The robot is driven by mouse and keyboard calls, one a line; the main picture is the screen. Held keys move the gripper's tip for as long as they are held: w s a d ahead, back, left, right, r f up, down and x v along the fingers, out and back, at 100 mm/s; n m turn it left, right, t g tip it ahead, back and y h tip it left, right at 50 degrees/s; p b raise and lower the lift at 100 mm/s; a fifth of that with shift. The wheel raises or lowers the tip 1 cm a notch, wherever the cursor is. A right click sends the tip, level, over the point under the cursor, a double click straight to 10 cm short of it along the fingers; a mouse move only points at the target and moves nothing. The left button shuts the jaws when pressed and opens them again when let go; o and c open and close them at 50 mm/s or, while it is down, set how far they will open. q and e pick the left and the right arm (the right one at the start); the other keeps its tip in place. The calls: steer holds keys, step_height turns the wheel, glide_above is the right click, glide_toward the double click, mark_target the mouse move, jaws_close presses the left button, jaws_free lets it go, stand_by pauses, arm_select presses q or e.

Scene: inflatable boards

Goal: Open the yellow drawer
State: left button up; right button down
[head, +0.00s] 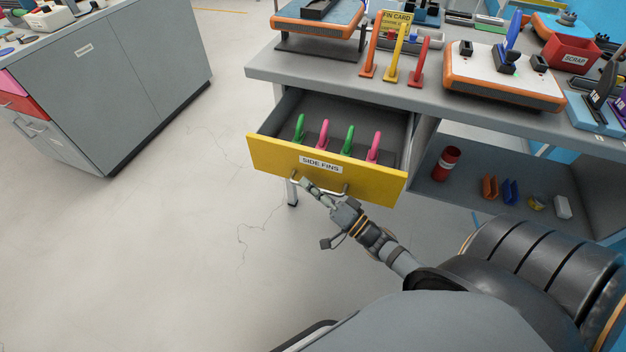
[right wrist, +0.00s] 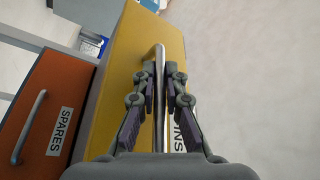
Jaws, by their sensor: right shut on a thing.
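The yellow drawer (head: 275,155), labelled SIDE FINS, stands pulled out from under the grey workbench (head: 330,78). Inside it stand green fins (head: 300,128) and pink fins (head: 322,134). My right gripper (head: 308,187) is at the drawer's front, below the label. In the right wrist view the gripper (right wrist: 160,75) is shut on the drawer's metal bar handle (right wrist: 159,57), one finger on each side. The yellow front (right wrist: 118,75) fills the middle of that view and the fingers hide part of its label. My left gripper does not show.
An orange drawer (right wrist: 45,110) labelled SPARES is beside the yellow one in the right wrist view. An open shelf (head: 475,200) right of the drawer holds a red can (head: 446,163) and small parts. A grey cabinet (head: 120,75) stands left, with clear floor (head: 180,220) between.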

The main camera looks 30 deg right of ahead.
stand_by(0.3)
steer(key=c, duration=1.4)
jaws_free()
steer(key=shift+s+f, duration=0.1)
steer(key=shift+s, duration=0.05)
steer(key=v, duration=1.1)
steer(key=shift+s+d, duration=0.15)
steer(key=shift+s, duration=0.2)
